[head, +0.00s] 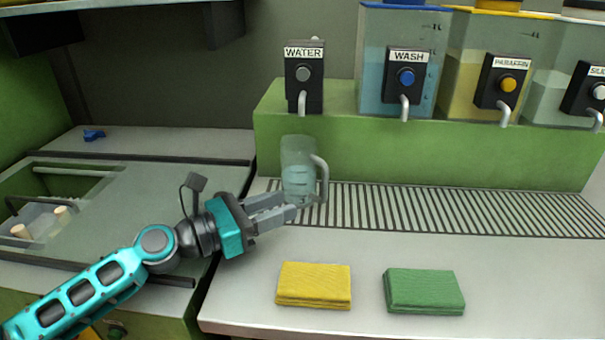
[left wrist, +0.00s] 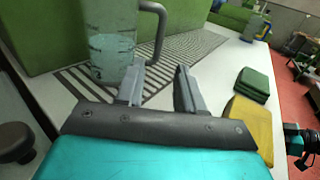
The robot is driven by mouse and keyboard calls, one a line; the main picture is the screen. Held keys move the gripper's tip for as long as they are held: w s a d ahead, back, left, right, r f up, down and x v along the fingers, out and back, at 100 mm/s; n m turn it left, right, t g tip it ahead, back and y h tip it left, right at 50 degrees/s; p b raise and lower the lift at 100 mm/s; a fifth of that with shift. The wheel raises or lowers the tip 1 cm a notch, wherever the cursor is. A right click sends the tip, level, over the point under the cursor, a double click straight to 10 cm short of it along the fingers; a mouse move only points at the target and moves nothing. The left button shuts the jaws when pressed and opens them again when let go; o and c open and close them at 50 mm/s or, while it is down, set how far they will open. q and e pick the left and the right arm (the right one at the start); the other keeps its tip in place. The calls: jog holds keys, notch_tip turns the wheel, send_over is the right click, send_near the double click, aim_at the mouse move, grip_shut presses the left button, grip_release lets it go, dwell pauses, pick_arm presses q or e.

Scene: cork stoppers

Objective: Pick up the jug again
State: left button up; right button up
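The jug (head: 298,165) is clear, pale and marked with graduation lines. It stands upright at the left end of the slatted drain, in front of the green ledge below the WATER tap. Its handle points right. It also shows at upper left in the left wrist view (left wrist: 108,42). My left gripper (head: 300,204) is at the jug's lower front in the head view. In the left wrist view its fingers are apart with nothing between them, and the jug is beyond the left finger. I cannot tell if they touch. A teal and black part at that view's right edge looks like my right arm; its fingers are unclear.
Yellow (head: 313,285) and green (head: 424,291) cloths lie on the counter in front. The WATER tap (head: 303,76) is above the jug, with WASH and PARAFFIN taps to the right. A sink tray (head: 60,205) holding corks is at left. The drain right of the jug is clear.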

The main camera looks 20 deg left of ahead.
aim_at(324, 202)
pick_arm(q)
jog(key=p+x, duration=0.1)
jog(key=x, duration=0.4)
jog(key=shift+w, duration=0.1)
jog(key=shift+p+x, duration=0.45)
jog(key=shift+x, duration=2.2)
jog(key=shift+r, duration=0.15)
grip_shut()
